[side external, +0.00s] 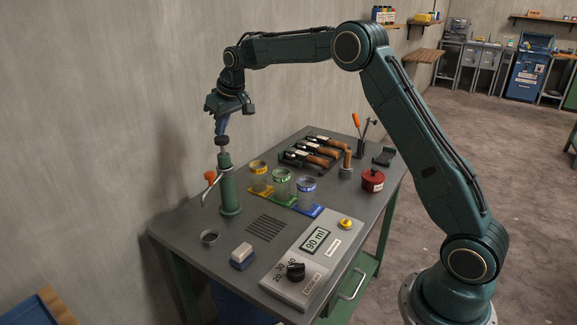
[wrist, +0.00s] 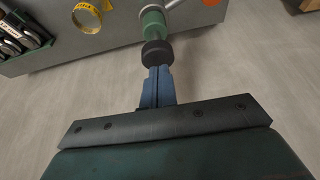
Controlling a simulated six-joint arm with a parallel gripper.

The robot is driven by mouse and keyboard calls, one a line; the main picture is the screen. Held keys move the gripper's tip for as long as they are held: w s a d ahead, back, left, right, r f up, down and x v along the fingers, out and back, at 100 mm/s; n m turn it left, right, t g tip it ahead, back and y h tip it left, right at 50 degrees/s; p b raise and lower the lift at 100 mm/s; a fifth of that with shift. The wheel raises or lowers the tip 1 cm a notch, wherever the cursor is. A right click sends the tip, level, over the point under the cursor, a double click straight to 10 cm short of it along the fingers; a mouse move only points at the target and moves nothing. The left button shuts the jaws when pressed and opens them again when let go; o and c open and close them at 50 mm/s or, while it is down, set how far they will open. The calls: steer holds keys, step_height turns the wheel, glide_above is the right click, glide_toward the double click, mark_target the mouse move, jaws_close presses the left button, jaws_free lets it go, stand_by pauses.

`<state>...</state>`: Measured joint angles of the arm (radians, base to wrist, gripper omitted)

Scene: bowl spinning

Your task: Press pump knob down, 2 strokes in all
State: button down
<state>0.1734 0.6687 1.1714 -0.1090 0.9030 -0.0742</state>
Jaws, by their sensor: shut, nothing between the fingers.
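The pump is a green upright cylinder (side external: 229,185) on the far left part of the bench. Its black knob (side external: 221,140) sits on top of a grey rod that shows above the green body. My gripper (side external: 220,133) points down with its blue fingers together, directly above the knob. Its tips look at or very near the knob's top; I cannot tell whether they touch. In the wrist view the shut fingers (wrist: 158,72) end at the black knob (wrist: 156,50), with the green pump body behind it. A display on the control panel (side external: 316,239) reads 90 ml.
A tool tray (side external: 312,153) and a red pot (side external: 373,180) are farther right. The wall is close behind.

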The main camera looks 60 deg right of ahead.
mark_target(222, 137)
steer(key=shift+f, duration=1.7)
steer(key=shift+r, duration=2.1)
steer(key=shift+f, duration=1.95)
steer(key=shift+r, duration=1.95)
